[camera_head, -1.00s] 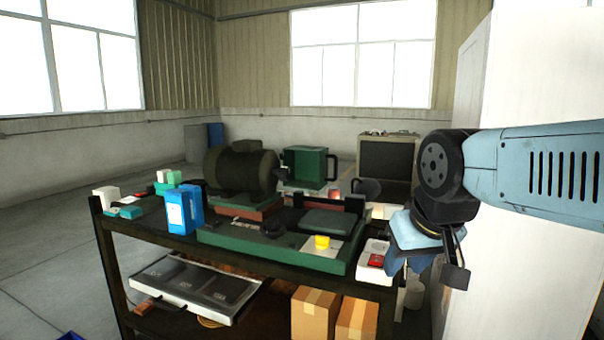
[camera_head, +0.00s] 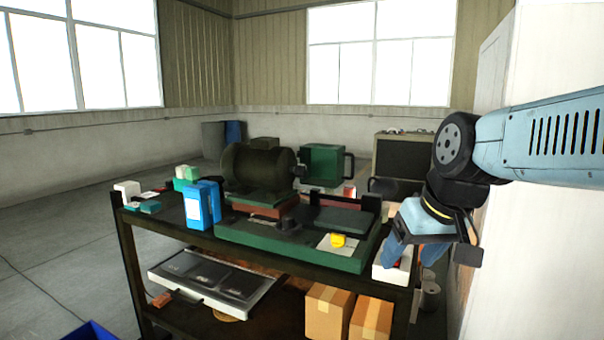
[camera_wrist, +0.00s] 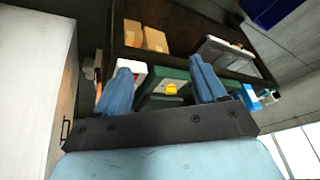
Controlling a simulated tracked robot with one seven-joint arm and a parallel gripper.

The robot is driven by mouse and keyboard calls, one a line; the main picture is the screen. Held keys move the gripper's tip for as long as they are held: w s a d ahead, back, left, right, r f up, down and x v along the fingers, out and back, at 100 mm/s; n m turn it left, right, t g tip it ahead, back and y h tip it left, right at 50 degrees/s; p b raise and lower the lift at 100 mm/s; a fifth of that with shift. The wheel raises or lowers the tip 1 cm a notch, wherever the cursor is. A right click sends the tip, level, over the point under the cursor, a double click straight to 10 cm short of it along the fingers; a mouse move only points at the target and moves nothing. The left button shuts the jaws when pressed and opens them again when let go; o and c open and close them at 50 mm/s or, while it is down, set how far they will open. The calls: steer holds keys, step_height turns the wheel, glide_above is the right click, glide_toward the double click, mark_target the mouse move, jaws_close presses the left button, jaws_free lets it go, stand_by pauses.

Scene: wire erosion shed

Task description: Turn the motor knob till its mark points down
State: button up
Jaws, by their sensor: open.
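A small yellow knob (camera_head: 338,240) sits on a pale plate at the right front of the green machine base (camera_head: 300,249). It also shows between my fingers in the wrist view (camera_wrist: 171,88). I cannot make out a mark on it. A dark motor-shaped body (camera_head: 258,166) stands at the back of the base. My gripper (camera_head: 414,258) is open and empty, pointing down to the right of the knob, in front of the white box (camera_head: 383,274). The wrist view shows its two blue fingers apart (camera_wrist: 160,70), touching nothing that I can see.
A white cabinet (camera_head: 515,240) stands close on the right.

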steer(key=shift+o, duration=0.2)
steer(key=w+a+r+n+g+y, duration=0.2)
steer(key=w+a+n+y, duration=0.1)
steer(key=w, duration=0.6)
steer(key=shift+w+a+y, duration=0.25)
steer(key=shift+a+y, duration=0.4)
steer(key=shift+y, duration=0.25)
steer(key=n+t+y, duration=0.6)
steer(key=n+y, duration=0.3)
glide_toward(306, 171)
steer(key=x, duration=1.1)
steer(key=shift+w+d+f, duration=0.1)
steer(key=shift+w, duration=0.05)
steer(key=c, duration=1)
steer(key=shift+c, duration=0.2)
